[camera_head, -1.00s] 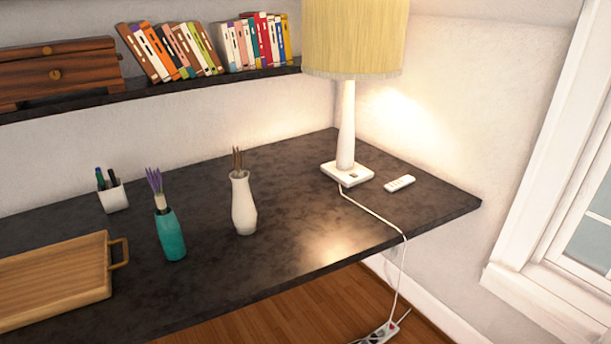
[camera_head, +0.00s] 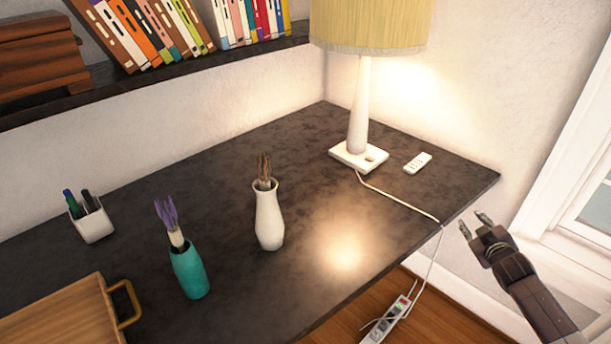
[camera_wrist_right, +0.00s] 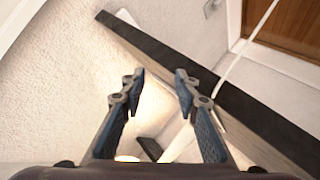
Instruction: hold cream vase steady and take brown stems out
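The cream vase (camera_head: 269,218) stands upright on the dark desk, right of the teal vase. The brown stems (camera_head: 263,168) stick up out of its neck. My right gripper (camera_head: 475,223) is in the head view at the right, off the desk's right edge and well apart from the vase. It is open and empty; in the right wrist view its two fingers (camera_wrist_right: 158,82) are spread with nothing between them. My left gripper is not in view.
A teal vase (camera_head: 190,272) with purple flowers, a pen cup (camera_head: 91,222) and a wooden tray (camera_head: 130,302) stand to the left. A lamp (camera_head: 359,115), its cord (camera_head: 400,208) and a remote (camera_head: 417,163) are at the back right. The desk (camera_head: 330,285) is clear right of the cream vase.

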